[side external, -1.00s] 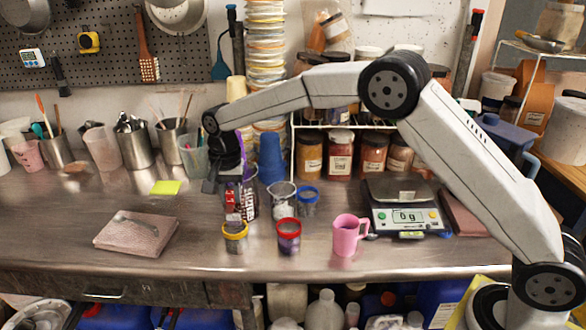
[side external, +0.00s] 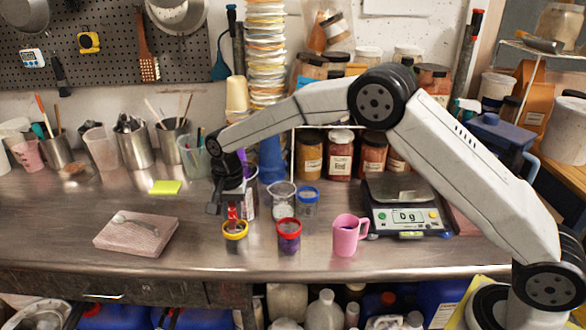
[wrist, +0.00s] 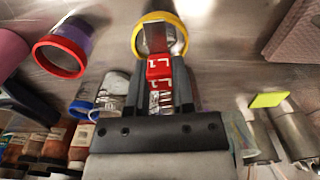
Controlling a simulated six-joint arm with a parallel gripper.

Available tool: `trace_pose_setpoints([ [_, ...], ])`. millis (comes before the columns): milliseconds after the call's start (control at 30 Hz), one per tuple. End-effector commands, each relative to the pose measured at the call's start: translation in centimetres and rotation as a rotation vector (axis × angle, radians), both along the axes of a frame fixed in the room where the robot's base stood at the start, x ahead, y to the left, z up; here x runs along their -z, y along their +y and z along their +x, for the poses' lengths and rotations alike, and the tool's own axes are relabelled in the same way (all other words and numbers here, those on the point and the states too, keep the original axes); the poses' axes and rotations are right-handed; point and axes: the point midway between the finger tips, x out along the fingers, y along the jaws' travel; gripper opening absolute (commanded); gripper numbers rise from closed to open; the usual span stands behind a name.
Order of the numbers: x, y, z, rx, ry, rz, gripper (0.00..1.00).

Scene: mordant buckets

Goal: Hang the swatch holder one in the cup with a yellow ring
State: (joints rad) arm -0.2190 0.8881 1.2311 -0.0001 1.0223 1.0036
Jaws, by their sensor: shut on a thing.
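The cup with a yellow ring (side external: 235,236) stands upright near the front of the metal bench; its ring also shows in the wrist view (wrist: 139,40). My gripper (side external: 229,203) points down directly above it. In the wrist view my gripper (wrist: 160,92) is shut on the swatch holder (wrist: 158,69), a red piece with white marks. A grey strip reaches from its end across the ring's opening; its depth inside is unclear. In the side view only a little red of the holder (side external: 233,212) shows between the gripper and the cup.
A red-ringed cup (side external: 289,241) stands just right, with a pink mug (side external: 345,238) beyond. A blue-ringed cup (side external: 307,203) and a clear cup (side external: 281,203) stand behind. A scale (side external: 406,213) sits right.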

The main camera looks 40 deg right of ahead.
Motion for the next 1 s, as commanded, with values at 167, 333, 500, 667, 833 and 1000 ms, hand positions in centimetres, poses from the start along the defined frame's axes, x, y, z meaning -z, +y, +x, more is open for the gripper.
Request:
trace_pose_setpoints([
  [167, 0.9, 0.0, 0.0, 0.000, 0.001, -0.001, 0.00],
  [333, 1.5, 0.0, 0.0, 0.000, 0.000, 0.000, 0.00],
  [500, 1.8, 0.0, 0.0, 0.000, 0.000, 0.000, 0.00],
  [667, 1.9, 0.0, 0.0, 0.000, 0.000, 0.000, 0.00],
  [833, 1.9, 0.0, 0.0, 0.000, 0.000, 0.000, 0.00],
  [1000, 1.9, 0.0, 0.0, 0.000, 0.000, 0.000, 0.71],
])
